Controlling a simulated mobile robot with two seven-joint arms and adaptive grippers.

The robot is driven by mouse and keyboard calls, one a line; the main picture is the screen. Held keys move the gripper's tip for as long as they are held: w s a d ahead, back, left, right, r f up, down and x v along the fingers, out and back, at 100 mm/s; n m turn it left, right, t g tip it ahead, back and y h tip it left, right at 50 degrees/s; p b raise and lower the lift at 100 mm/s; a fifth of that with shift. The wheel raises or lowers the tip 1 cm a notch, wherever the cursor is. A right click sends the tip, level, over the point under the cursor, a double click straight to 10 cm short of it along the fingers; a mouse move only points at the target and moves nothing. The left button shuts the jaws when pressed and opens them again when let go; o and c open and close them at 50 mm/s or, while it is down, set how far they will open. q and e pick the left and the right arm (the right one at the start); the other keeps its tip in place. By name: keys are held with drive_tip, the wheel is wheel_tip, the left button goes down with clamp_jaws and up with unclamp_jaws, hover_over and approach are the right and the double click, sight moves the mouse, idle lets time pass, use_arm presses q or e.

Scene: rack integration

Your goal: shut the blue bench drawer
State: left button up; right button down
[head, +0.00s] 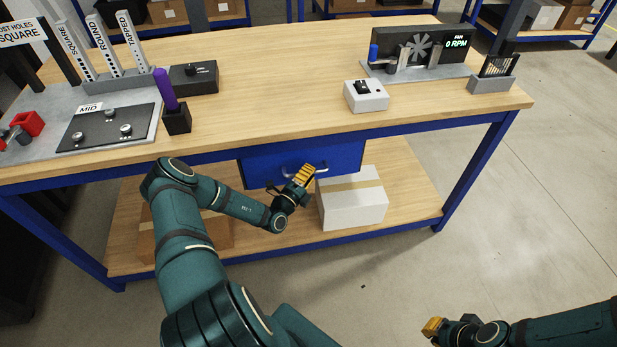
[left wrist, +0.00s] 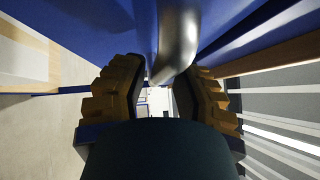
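The blue bench drawer (head: 342,158) hangs under the front rail of the wooden bench. Its front shows below the rail, and I see no inside of the drawer. A silver bar handle (head: 288,170) is on its front, partly hidden by my gripper. My left gripper (head: 303,175) is at the right part of this handle. In the left wrist view, its yellow fingers (left wrist: 165,92) are spread apart, with the silver handle (left wrist: 178,42) running between their tips. I see no clear grip on it. My right gripper (head: 432,327) is far from the drawer, over the floor at lower right.
A white box (head: 352,205) stands on the lower shelf right beside my left gripper, below the drawer. A brown box (head: 218,232) is on the shelf behind my left arm. The bench top (head: 290,100) carries a fan unit, a switch box and fixtures. Floor in front is clear.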

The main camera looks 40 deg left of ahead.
use_arm(q)
drive_tip(key=shift+o, duration=0.5)
drive_tip(key=shift+s, duration=0.1)
drive_tip(key=s+f, duration=0.1)
drive_tip(key=s, duration=1)
drive_tip(key=shift+s+d+f, duration=0.35)
drive_tip(key=shift+s+d, duration=0.05)
